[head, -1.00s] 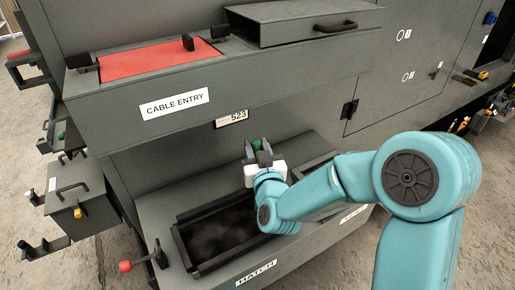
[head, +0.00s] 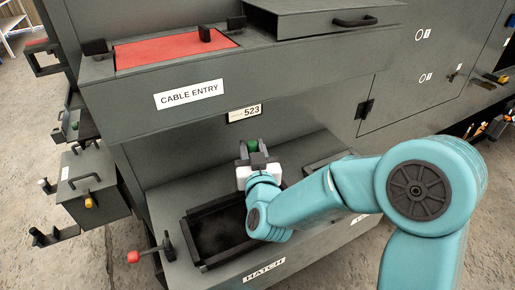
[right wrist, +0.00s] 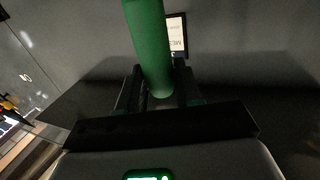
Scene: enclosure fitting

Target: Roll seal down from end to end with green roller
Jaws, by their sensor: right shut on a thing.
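The green roller (head: 252,146) is held in my right gripper (head: 252,154), in front of the enclosure's grey wall. In the right wrist view the roller (right wrist: 149,45) is a green cylinder rising from between the dark fingers (right wrist: 158,90), which are shut on it. In the head view the gripper appears above the lower ledge, just beyond the black-framed hatch opening (head: 187,232). I cannot clearly pick out the seal; my forearm covers part of the hatch's right side. My left gripper is not in view.
The upper shelf labelled CABLE ENTRY (head: 189,94) overhangs the lower ledge and carries a red panel (head: 165,50). A red-knobbed lever (head: 134,257) stands left of the hatch. A grey box with a handle (head: 92,190) is at far left. A plate numbered 523 (head: 244,113) is on the wall.

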